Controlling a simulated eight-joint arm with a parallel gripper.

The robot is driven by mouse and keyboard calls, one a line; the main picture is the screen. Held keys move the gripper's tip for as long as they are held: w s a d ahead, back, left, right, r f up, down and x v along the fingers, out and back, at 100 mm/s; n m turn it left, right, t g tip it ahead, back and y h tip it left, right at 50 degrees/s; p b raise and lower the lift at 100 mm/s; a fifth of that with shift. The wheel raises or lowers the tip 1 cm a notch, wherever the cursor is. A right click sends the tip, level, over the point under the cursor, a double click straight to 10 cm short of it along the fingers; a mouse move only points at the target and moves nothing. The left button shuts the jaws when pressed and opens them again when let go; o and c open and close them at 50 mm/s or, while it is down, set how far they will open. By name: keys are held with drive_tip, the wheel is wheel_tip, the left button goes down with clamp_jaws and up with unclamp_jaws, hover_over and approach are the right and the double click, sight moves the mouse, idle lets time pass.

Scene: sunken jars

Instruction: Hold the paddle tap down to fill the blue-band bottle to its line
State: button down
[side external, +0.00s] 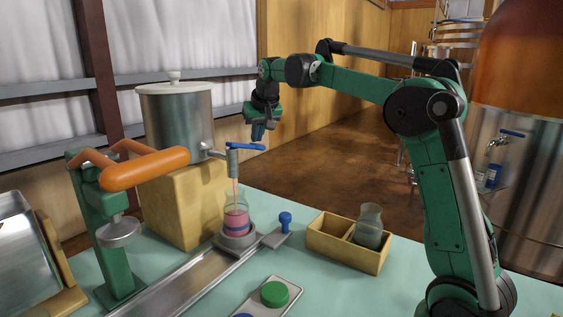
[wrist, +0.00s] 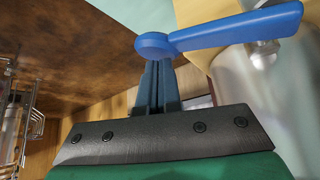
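The blue-band bottle (side external: 237,222) stands upright under the spout of the tap (side external: 232,160). A thin reddish stream runs into it, and pink liquid fills much of its body up to near the shoulder. I cannot make out its line clearly. The blue paddle (side external: 247,146) sticks out to the right from the top of the tap. My gripper (side external: 258,134) points down at the paddle's outer end, seemingly touching it. In the wrist view my gripper's fingers (wrist: 157,85) are together with nothing between them, against the round end of the paddle (wrist: 220,33).
A steel urn (side external: 178,120) on a wooden block (side external: 185,205) carries the tap. An orange-handled press (side external: 145,169) stands left, beside a metal rail (side external: 175,288). A wooden box (side external: 340,246) with a glass jar (side external: 368,228), a blue knob (side external: 285,221) and a green cap (side external: 274,293) lie right and front.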

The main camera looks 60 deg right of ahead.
idle(0.5)
drive_tip(key=shift+r, duration=0.55)
idle(2.2)
wheel_tip(320, 180, up, 4)
drive_tip(key=shift+f, duration=0.25)
drive_tip(key=shift+r, duration=0.35)
